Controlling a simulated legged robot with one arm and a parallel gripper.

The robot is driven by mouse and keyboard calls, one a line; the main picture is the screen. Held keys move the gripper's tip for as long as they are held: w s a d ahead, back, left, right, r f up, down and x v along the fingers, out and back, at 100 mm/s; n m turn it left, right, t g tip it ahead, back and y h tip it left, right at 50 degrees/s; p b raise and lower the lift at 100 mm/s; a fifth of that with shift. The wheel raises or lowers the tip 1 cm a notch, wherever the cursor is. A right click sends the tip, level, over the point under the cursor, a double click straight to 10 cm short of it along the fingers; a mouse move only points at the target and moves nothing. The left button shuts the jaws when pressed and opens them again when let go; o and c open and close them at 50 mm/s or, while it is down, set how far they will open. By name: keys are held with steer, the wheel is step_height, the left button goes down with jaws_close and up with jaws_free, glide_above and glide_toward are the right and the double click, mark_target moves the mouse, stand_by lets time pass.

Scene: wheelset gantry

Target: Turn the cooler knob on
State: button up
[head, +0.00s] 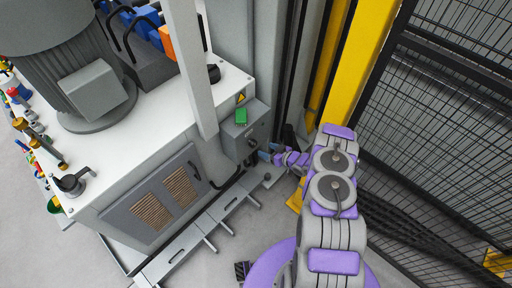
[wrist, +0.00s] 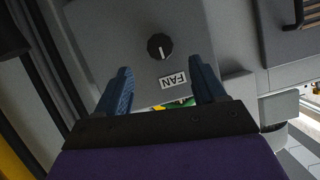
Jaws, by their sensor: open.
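The cooler knob (wrist: 160,47) is a round black dial with a white pointer line on a grey panel (wrist: 205,25). A label reading FAN (wrist: 173,79) sits beside it, upside down in the wrist view. In the head view the knob (head: 252,143) shows small and dark on the front of a grey box (head: 237,135). My gripper (wrist: 164,82) is open, its two blue fingers apart on either side of the label. The knob lies beyond the fingertips in the picture, and nothing is between the fingers. In the head view my gripper (head: 264,152) is close to the box front.
A white cabinet (head: 150,120) with vent grilles carries a large grey motor (head: 75,75). A yellow post (head: 352,60) and black mesh fence (head: 440,120) stand at right. Grey floor lies in front of the cabinet.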

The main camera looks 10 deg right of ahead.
mark_target(255, 145)
steer(key=b+x, duration=0.2)
steer(key=x, duration=0.6)
steer(key=shift+a+f, duration=0.1)
steer(key=shift+f, duration=0.05)
steer(key=shift+c, duration=0.4)
steer(key=c, duration=1)
steer(key=shift+o, duration=0.2)
